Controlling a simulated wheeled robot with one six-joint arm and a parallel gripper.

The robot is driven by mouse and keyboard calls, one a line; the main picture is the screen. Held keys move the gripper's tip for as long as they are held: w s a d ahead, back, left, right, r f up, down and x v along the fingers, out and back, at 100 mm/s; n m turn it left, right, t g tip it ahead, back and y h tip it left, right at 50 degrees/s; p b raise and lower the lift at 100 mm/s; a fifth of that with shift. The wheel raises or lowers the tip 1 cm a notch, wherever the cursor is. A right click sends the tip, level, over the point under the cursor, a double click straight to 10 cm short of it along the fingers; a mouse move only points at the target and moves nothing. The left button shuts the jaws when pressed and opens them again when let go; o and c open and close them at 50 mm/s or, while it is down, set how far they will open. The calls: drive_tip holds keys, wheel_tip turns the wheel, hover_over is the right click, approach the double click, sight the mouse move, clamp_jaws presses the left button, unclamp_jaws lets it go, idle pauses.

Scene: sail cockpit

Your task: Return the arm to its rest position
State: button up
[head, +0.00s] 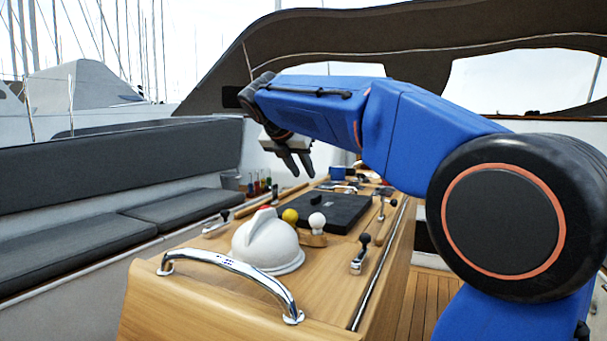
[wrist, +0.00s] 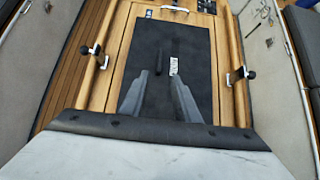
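My blue arm reaches from the right across the cockpit table in the head view. My gripper (head: 297,164) hangs at its end, fingers pointing down, above the far part of the wooden table (head: 200,296). In the wrist view my gripper (wrist: 160,98) shows two grey fingers spread apart with nothing between them. Below them is a black mat or panel (wrist: 196,44) on the table, with a small dark bar (wrist: 159,58) and a pale label (wrist: 174,66) on it. The fingers look clear of these things.
The table holds a white dome (head: 266,243), a yellow ball (head: 290,216), a white knob (head: 317,222) and black-knobbed levers (head: 360,254). A chrome rail (head: 232,262) crosses its near end. Grey cushions (head: 70,243) line the left. A dark canopy (head: 400,40) hangs overhead.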

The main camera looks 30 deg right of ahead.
sight(316, 196)
drive_tip(key=x, duration=1.2)
drive_tip(key=shift+d+f, duration=0.15)
drive_tip(key=shift+r, duration=1.6)
